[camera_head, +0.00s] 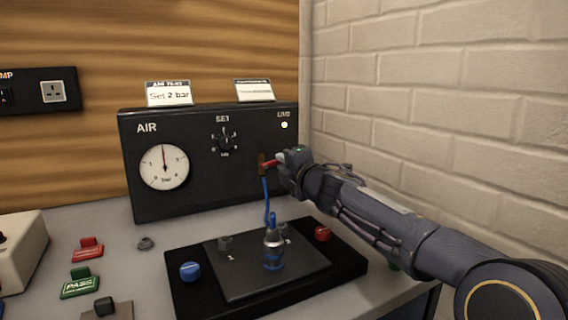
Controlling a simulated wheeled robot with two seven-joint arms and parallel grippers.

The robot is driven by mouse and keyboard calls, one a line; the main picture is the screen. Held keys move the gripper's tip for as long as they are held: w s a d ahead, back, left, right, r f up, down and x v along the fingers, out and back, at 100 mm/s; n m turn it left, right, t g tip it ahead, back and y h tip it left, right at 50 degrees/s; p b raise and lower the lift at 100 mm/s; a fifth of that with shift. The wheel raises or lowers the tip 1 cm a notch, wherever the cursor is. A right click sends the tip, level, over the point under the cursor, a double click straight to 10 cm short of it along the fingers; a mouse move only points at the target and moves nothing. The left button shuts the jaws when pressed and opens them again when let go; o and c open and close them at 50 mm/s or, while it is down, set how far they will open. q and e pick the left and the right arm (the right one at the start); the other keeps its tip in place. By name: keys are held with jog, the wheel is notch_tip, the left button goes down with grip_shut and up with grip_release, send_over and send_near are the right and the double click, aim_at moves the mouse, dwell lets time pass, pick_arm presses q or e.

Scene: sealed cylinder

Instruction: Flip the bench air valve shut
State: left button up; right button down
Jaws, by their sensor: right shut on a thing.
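The black AIR panel (202,197) stands at the back of the bench. It carries a round white gauge (164,167), a SET knob (225,141) and a lit LINE lamp (284,125). The air valve is at the panel's lower right, with a brass-coloured body (262,163) and a red lever (271,163) pointing right. My right gripper (280,160) is at the lever and shut on it; its fingers hide the lever's outer end. A blue hose (266,195) runs down from the valve to a metal cylinder (273,250). My left gripper is not in view.
A black fixture plate (180,298) with a blue knob (190,271) and a red knob (322,233) lies in front of the panel. Red (87,249) and green PASS (80,283) blocks stand at left. A brick wall (440,90) bounds the right.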

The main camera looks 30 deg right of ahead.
jog(key=shift+f+m, duration=0.4)
jog(key=shift+m, duration=0.7)
jog(key=c, duration=1.4)
grip_release()
jog(key=shift+c, duration=0.2)
jog(key=s, duration=0.7)
jog(key=shift+s+a, duration=0.2)
jog(key=shift+s, duration=0.2)
